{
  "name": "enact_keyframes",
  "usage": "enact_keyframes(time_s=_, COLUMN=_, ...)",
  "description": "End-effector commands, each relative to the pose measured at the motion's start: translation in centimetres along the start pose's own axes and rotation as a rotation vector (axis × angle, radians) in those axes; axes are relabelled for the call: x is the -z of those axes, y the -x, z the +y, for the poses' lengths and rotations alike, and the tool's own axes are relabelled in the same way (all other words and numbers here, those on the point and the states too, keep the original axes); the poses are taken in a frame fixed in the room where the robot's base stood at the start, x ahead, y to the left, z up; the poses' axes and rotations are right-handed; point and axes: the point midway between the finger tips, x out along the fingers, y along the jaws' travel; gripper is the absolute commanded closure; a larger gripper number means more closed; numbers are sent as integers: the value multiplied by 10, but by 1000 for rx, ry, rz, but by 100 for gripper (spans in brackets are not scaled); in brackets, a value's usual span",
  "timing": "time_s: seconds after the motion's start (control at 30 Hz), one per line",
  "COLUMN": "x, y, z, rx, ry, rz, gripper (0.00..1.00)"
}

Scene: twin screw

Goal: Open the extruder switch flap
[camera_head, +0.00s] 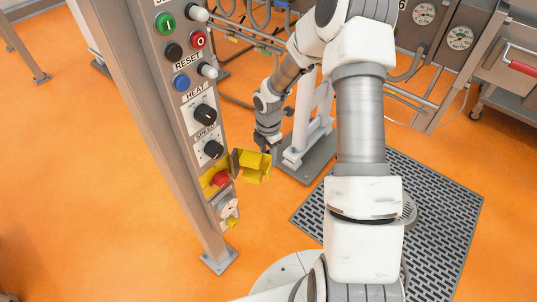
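The yellow switch housing (214,184) sits low on the grey control panel, with a red switch (221,179) exposed in it. The yellow flap (251,166) stands out from the right side of the housing, swung away from the red switch. My gripper (266,149) points down at the flap's upper edge, close to it or touching; I cannot tell which. The fingertips are small and partly hidden here, so I cannot tell whether they are open or shut.
The panel (180,100) carries buttons and the HEAT (203,113) and SPEED (213,149) knobs above the housing. A white fitting (228,207) is below it. A grey post with a base plate (307,155) stands right of my gripper. Open orange floor lies left of the panel.

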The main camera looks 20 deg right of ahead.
Motion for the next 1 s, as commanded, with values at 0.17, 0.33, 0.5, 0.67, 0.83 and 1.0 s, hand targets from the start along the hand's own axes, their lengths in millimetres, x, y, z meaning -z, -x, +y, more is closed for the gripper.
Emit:
enact_keyframes(time_s=0.17, x=-1, y=2, z=-1, rx=2, ry=-1, rz=-1, gripper=55)
enact_keyframes(time_s=0.33, x=-2, y=23, z=-1, rx=0, ry=-3, rz=-3, gripper=55)
enact_keyframes(time_s=0.5, x=-2, y=64, z=0, rx=-2, ry=-2, rz=-4, gripper=55)
enact_keyframes(time_s=0.67, x=-2, y=104, z=0, rx=-2, ry=-2, rz=-4, gripper=55)
enact_keyframes(time_s=0.83, x=-1, y=141, z=0, rx=-2, ry=-2, rz=-3, gripper=55)
enact_keyframes(time_s=1.0, x=0, y=164, z=0, rx=-1, ry=-1, rz=-2, gripper=55)
